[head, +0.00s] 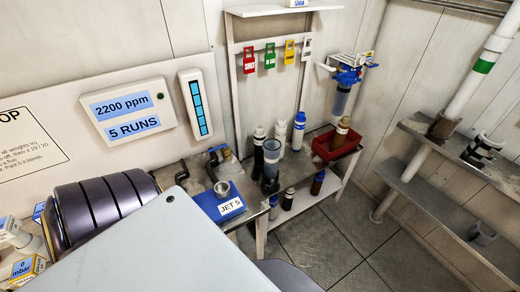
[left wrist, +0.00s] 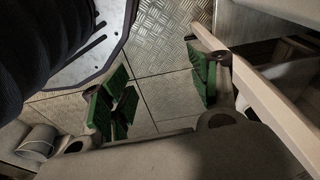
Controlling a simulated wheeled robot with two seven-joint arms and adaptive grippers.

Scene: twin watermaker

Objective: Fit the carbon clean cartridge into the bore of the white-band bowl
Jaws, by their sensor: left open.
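In the head view, a dark see-through bowl (head: 271,160) stands upright on the bench; I cannot make out a white band on it. White cartridges (head: 280,136) stand behind it, one with a blue band (head: 298,131). A dark bottle-like piece with a pale top (head: 259,150) stands beside the bowl. I cannot tell which piece is the carbon clean cartridge. In the left wrist view, my left gripper (left wrist: 158,92) has its green-padded fingers wide apart, with nothing between them, above the tread-plate floor. Neither gripper shows in the head view.
A red bin (head: 337,149) with a brown-topped piece stands at the bench's right end. A blue box marked JET 5 (head: 218,203) sits at the front. Dark bottles (head: 288,198) stand on the lower shelf. In the left wrist view, a pale beam (left wrist: 265,90) runs right of my gripper.

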